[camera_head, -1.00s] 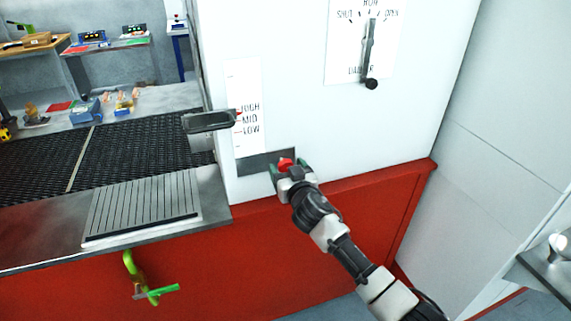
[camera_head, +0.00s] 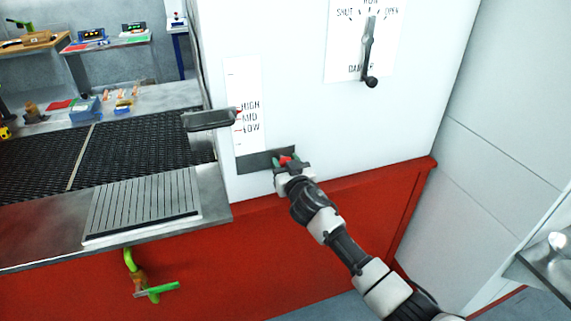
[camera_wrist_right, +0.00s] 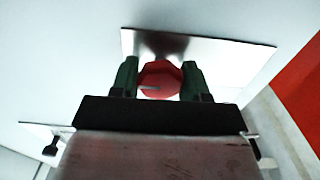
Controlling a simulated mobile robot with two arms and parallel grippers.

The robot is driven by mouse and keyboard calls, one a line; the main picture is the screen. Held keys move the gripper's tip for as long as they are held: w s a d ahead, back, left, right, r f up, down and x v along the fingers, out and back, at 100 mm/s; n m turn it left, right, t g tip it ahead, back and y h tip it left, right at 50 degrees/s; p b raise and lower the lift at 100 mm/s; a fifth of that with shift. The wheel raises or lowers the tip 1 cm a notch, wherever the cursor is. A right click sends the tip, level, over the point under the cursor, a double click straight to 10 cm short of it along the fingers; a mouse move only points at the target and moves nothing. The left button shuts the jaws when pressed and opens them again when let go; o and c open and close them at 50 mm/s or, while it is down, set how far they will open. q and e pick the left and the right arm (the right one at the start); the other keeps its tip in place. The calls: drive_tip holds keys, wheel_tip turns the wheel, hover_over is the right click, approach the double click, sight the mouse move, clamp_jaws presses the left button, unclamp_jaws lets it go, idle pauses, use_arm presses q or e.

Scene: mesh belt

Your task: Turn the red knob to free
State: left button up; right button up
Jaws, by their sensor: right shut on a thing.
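The red knob (camera_head: 285,160) sits on a dark metal plate (camera_head: 252,163) low on the white panel. In the right wrist view the red knob (camera_wrist_right: 160,80) is between the two green fingers, with a pale mark on its face toward the lower left. My right gripper (camera_head: 284,162) is at the plate, its fingers on either side of the knob. It also shows in the right wrist view (camera_wrist_right: 160,82), shut on the knob. Any lettering around the knob is not legible. My left gripper is not in view.
Above the knob are a HIGH/MID/LOW scale (camera_head: 243,110) with a dark handle (camera_head: 209,121) and a damper lever (camera_head: 369,55). A black mesh belt (camera_head: 130,150) and ribbed plate (camera_head: 142,209) lie left. A green valve handle (camera_head: 156,291) is below on the red base.

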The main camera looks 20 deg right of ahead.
drive_tip(key=shift+n, duration=0.3)
drive_tip(key=n, duration=0.3)
drive_tip(key=shift+n, duration=0.3)
drive_tip(key=n, duration=0.4)
drive_tip(key=shift+n, duration=0.3)
drive_tip(key=n, duration=0.9)
drive_tip(key=shift+f+p, duration=0.1)
drive_tip(key=shift+p, duration=0.3)
drive_tip(key=o, duration=0.9)
drive_tip(key=shift+a, duration=0.1)
drive_tip(key=shift+s, duration=0.15)
